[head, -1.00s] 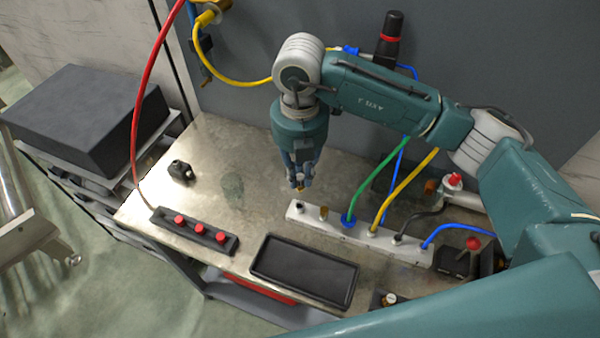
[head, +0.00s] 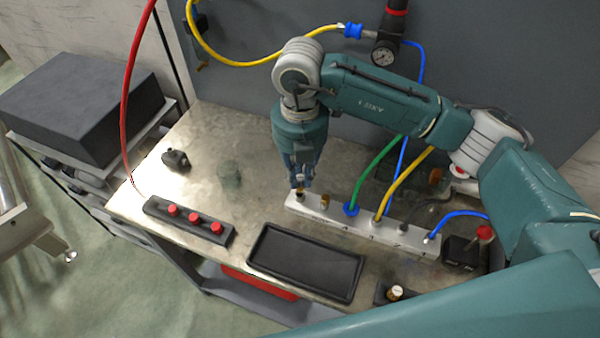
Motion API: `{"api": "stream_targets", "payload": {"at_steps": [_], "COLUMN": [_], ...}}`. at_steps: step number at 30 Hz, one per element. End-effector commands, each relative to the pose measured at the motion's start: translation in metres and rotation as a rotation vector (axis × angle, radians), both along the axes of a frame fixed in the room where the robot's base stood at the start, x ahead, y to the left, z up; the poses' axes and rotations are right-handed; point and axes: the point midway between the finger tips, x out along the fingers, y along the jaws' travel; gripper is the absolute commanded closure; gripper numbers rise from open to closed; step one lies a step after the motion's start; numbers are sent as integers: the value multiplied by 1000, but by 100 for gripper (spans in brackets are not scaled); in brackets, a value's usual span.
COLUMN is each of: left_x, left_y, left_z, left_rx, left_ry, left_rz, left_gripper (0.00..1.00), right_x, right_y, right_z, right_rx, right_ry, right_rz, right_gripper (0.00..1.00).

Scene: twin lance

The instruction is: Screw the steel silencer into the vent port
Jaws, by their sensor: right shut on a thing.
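My right gripper (head: 299,180) points straight down and is shut on a small piece, taken to be the steel silencer (head: 300,190). Only its lower tip shows between the fingers, and its colour is hard to tell. The tip is at the left end of the pale valve manifold (head: 345,223), where the vent port was seen earlier. The fingers now cover that port, and I cannot tell whether the tip touches it or is just above it. A brass fitting (head: 325,201) stands upright in the manifold just to the right. My left gripper is out of view.
Green (head: 375,170), yellow and blue hoses rise from the manifold. A black tray (head: 305,262) lies in front of it. A block with red caps (head: 190,220) is at left, and a small holder with a white-topped fitting (head: 396,293) at front right.

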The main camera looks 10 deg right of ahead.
Motion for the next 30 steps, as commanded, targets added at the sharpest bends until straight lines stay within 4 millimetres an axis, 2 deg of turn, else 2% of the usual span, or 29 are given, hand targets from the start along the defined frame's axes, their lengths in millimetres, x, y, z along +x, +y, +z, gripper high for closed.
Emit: {"api": "stream_targets", "payload": {"at_steps": [30], "left_x": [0], "left_y": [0], "left_z": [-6], "left_rx": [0], "left_ry": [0], "left_rz": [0], "left_gripper": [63], "right_x": [0], "right_y": [0], "right_z": [0], "right_rx": [0], "right_ry": [0], "right_rz": [0], "right_gripper": [100]}}
